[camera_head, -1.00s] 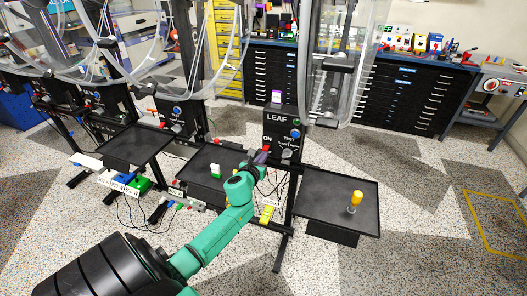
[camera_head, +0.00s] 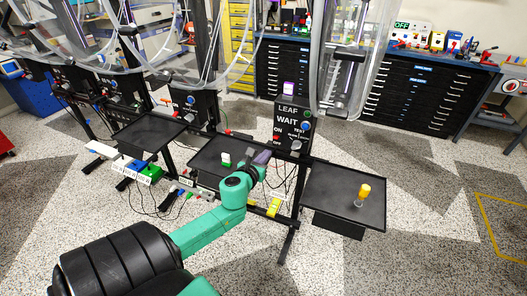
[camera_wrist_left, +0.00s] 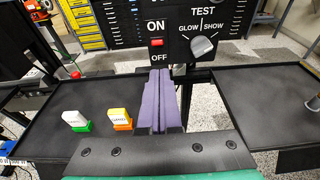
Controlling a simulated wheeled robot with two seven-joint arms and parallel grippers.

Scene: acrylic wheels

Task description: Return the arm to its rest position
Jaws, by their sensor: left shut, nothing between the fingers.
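My left arm is green and reaches in from the bottom left of the head view. Its gripper (camera_head: 263,156) is shut and empty, just in front of and below the black LEAF control box (camera_head: 293,125). In the left wrist view the purple fingers (camera_wrist_left: 160,100) are pressed together, below a red switch (camera_wrist_left: 156,43) between the words ON and OFF. A grey knob (camera_wrist_left: 203,46) sits to the right, under TEST and GLOW/SHOW. The box reads WAIT in the head view. My right gripper is not in view.
A black tray (camera_head: 340,208) right of the box holds a yellow-topped object (camera_head: 363,194). A clear wheel (camera_head: 345,70) hangs above. Floor at the right is open.

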